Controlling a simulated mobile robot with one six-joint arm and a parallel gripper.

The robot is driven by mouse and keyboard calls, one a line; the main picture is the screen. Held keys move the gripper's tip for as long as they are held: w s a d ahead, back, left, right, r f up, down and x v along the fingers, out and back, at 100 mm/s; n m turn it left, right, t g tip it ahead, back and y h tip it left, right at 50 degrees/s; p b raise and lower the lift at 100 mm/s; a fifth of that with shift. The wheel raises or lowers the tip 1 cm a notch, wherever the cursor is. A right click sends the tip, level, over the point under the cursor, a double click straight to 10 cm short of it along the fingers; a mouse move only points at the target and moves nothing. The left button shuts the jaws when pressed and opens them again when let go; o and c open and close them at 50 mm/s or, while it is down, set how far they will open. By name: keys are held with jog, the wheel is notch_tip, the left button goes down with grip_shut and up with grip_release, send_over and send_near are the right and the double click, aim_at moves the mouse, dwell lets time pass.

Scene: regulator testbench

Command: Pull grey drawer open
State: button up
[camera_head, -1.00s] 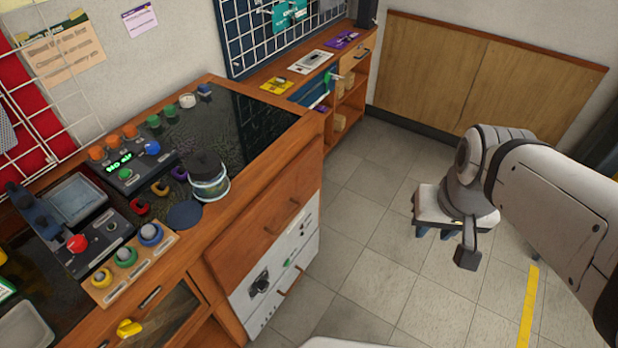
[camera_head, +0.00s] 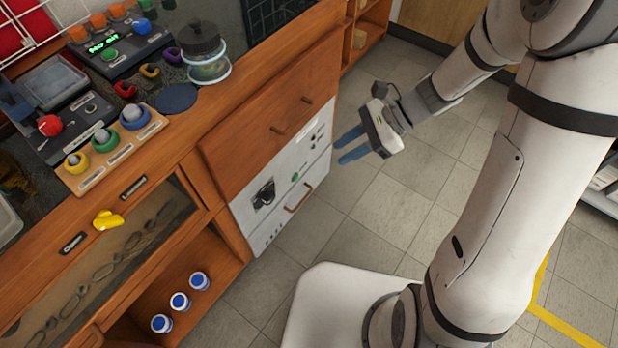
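The grey drawer (camera_head: 280,203) is in the bench below a wooden drawer (camera_head: 265,125). Its light grey front carries a black device, a green button and a brown bar handle (camera_head: 300,198) low on its right half. The front looks flush with the cabinet. My gripper (camera_head: 347,146) is to the right of the drawer front, above the floor, with its blue fingers pointing left towards the bench. The two fingers are apart with nothing between them. The gripper appears clear of the handle.
The bench top holds a glass jar (camera_head: 208,68), a knob panel (camera_head: 112,140) and a control box (camera_head: 110,52). Several blue-and-white jars (camera_head: 180,302) stand on an open shelf at lower left. Tiled floor (camera_head: 385,205) in front of the drawer is free.

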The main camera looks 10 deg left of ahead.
jog(key=w+a+f+m+y+b, duration=0.2)
jog(key=a+f+m+b, duration=0.15)
jog(key=f, duration=0.35)
jog(key=w+a+f+m+y+b, duration=0.2)
jog(key=w+f+m, duration=0.15)
jog(key=f, duration=0.45)
jog(key=m+t+y+b, duration=0.3)
jog(key=m+t+b, duration=0.5)
jog(key=m, duration=0.6)
send_near(303, 200)
jog(key=a+r+g, duration=0.1)
jog(key=a+r, duration=0.3)
jog(key=r, duration=0.8)
notch_tip(303, 200, down, 13)
jog(key=m+t+h+b, duration=0.2)
jog(key=m+t+b, duration=0.2)
jog(key=m, duration=0.2)
jog(key=shift+s+r+b+x, duration=0.1)
jog(key=shift+b+x, duration=0.5)
jog(key=shift+x, duration=0.95)
jog(key=shift+s+r+b+x, duration=0.15)
jog(key=shift+b+x, duration=0.45)
jog(key=shift+x, duration=1)
jog(key=shift+a, duration=0.15)
jog(key=shift+c, duration=0.4)
grip_shut()
